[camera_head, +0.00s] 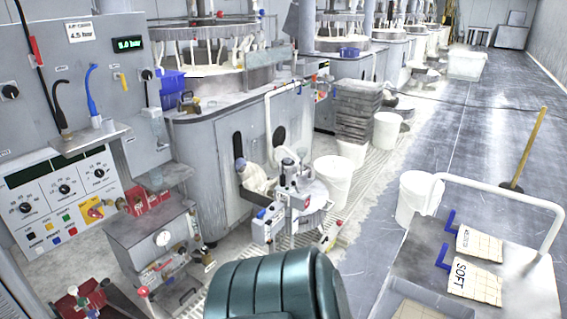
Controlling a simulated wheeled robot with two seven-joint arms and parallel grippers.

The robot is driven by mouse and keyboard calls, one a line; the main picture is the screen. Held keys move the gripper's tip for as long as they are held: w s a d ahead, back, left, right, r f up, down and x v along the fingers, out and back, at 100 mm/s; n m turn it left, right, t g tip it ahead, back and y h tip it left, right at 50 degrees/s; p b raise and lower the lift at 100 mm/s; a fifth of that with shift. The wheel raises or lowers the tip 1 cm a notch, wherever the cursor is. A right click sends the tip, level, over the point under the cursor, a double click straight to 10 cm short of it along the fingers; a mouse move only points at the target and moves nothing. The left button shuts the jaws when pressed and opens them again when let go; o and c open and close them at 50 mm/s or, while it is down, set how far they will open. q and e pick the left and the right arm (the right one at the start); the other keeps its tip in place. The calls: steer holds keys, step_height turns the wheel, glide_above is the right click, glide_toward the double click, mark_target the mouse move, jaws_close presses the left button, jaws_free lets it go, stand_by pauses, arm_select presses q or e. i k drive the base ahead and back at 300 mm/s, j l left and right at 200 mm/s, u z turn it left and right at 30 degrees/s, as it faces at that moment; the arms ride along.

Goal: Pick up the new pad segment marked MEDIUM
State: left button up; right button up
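Two cream pad segments with a grid of lines lie on the grey cart top (399,270) at the lower right. The nearer pad segment (485,285) is clearly marked SOFT. The farther pad segment (488,246) lies just behind it and carries small lettering that looks like MEDIUM, though it is hard to read. A blue angled piece stands at the left end of each pad segment. Neither of my grippers shows in the head view, so whether they are open or shut is hidden.
A white tubular handle (495,193) rises along the cart's far side. A light tray (430,300) is at the cart's near edge. White buckets (333,182) and a yellow post (530,150) stand beyond. Polishing machines line the left; the right floor is open.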

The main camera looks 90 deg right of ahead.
mark_target(473, 243)
steer(key=k+z, duration=0.1)
steer(key=z, duration=3.9)
